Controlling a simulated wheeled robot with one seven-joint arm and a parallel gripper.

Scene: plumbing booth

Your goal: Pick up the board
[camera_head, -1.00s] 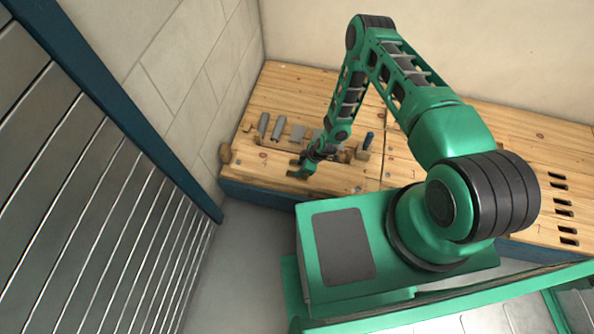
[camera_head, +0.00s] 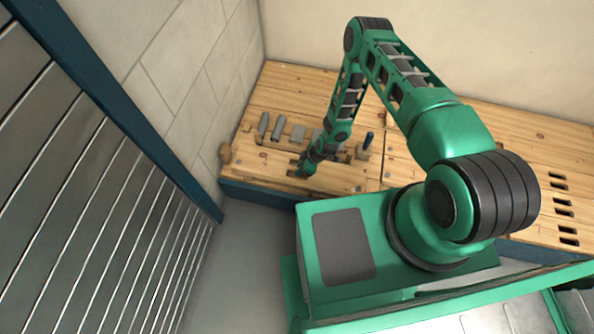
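My gripper (camera_head: 301,171) points down at the front left part of the wooden workbench (camera_head: 265,179), close above or on its top. It is small and dark in this view, so I cannot tell whether its fingers are apart or hold anything. No board stands out clearly from the bench top, which is the same pale wood. The area just behind the gripper is partly hidden by my green arm.
A row of grey tools (camera_head: 277,128) stands behind my gripper. A brown rounded object (camera_head: 225,153) sits at the bench's left edge by the block wall (camera_head: 190,75). A slatted metal shutter (camera_head: 90,200) fills the left.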

